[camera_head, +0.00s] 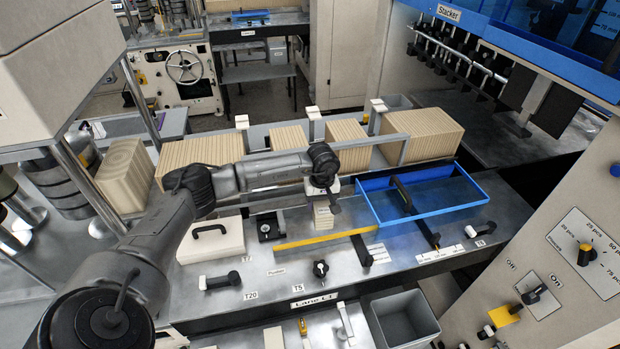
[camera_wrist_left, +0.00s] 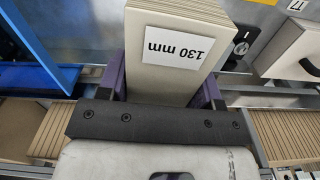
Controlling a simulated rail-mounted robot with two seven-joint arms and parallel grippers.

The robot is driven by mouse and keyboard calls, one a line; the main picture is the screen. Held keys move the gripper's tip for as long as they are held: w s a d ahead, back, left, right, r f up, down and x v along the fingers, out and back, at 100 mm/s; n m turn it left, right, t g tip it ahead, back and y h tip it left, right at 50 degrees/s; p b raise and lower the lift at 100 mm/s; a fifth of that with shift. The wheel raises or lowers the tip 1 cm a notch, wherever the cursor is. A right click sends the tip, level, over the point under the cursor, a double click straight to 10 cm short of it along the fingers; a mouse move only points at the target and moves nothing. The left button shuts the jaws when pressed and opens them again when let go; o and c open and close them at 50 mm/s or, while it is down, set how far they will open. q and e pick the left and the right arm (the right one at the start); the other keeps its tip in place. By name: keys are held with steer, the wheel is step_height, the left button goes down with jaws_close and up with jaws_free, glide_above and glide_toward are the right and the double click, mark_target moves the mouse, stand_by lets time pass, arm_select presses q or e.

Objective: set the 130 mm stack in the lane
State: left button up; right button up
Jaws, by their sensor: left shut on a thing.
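The 130 mm stack (camera_wrist_left: 160,88) is a pale block of sheets with a white label reading "130 mm" on its face. It shows in the left wrist view between the purple fingers of my left gripper (camera_wrist_left: 163,82), which is shut on it. In the head view the stack (camera_head: 323,216) hangs below my left gripper (camera_head: 325,195), over the counter between the yellow-edged bar and the blue tray. Its lower end is near the counter; I cannot tell whether it touches. A "Lane L1" label (camera_head: 313,303) is on the counter's front. My right gripper is not in view.
Several larger tan stacks (camera_head: 425,132) stand in a railed row behind. A blue tray (camera_head: 440,208) with a black handle lies to the right. A yellow-edged bar (camera_head: 320,238) crosses the counter. A cream box (camera_head: 210,243) with a black handle sits left. A grey bin (camera_head: 400,315) stands in front.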

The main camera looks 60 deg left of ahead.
arm_select(q)
steer(key=a, duration=0.1)
steer(key=s+a, duration=0.1)
steer(key=a+r+n+p, duration=0.1)
steer(key=shift+s+a, duration=0.15)
steer(key=shift+a, duration=0.15)
steer(key=shift+a+f+b, duration=0.1)
steer(key=shift+f+b, duration=1.8)
steer(key=shift+f, duration=2.5)
steer(key=shift+f+b, duration=1.95)
steer(key=shift+b, duration=0.05)
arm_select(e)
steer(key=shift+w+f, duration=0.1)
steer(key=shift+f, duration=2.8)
arm_select(q)
steer(key=o, duration=0.8)
steer(key=shift+o, duration=1.4)
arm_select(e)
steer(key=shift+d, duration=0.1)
